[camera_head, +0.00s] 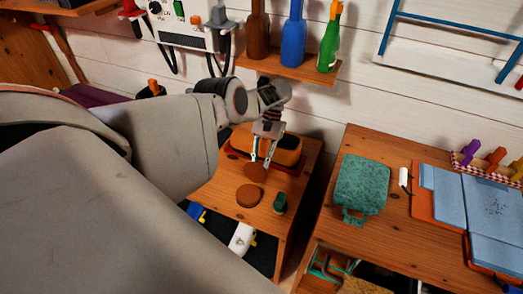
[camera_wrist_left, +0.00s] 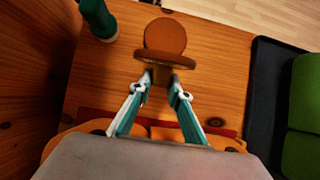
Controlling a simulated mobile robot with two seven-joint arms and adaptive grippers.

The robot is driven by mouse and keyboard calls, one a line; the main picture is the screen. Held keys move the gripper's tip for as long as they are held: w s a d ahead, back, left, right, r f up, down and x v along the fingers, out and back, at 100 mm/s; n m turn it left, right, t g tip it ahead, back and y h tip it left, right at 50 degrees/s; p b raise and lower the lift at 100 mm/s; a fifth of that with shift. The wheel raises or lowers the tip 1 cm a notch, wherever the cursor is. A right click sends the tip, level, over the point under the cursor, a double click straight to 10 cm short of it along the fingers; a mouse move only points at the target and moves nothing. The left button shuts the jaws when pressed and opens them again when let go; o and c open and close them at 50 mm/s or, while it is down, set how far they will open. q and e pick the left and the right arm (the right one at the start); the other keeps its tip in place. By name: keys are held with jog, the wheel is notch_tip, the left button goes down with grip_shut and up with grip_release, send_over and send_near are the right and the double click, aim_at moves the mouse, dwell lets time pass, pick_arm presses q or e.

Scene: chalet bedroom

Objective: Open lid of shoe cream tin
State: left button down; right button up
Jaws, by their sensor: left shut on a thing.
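The round brown shoe cream tin (camera_head: 250,197) stands on the small wooden cabinet top, and it also shows in the left wrist view (camera_wrist_left: 166,36). My left gripper (camera_head: 262,164) is shut on the tin's brown lid (camera_head: 255,173). In the left wrist view the lid (camera_wrist_left: 165,62) appears nearly edge-on between the fingertips (camera_wrist_left: 161,80). The lid is off the tin's top, on the gripper's side of it; a small gap shows in the head view. The gripped part of the lid is partly hidden by the fingers. My right gripper is in neither view.
A green bottle (camera_head: 280,203) stands right of the tin. An orange-and-black item (camera_head: 287,150) lies behind the gripper on a red base. A wall shelf (camera_head: 290,68) with bottles is above.

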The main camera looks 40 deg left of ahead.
pick_arm(q)
jog(key=c, duration=1.8)
grip_release()
jog(key=shift+c, duration=0.2)
jog(key=shift+w, duration=0.15)
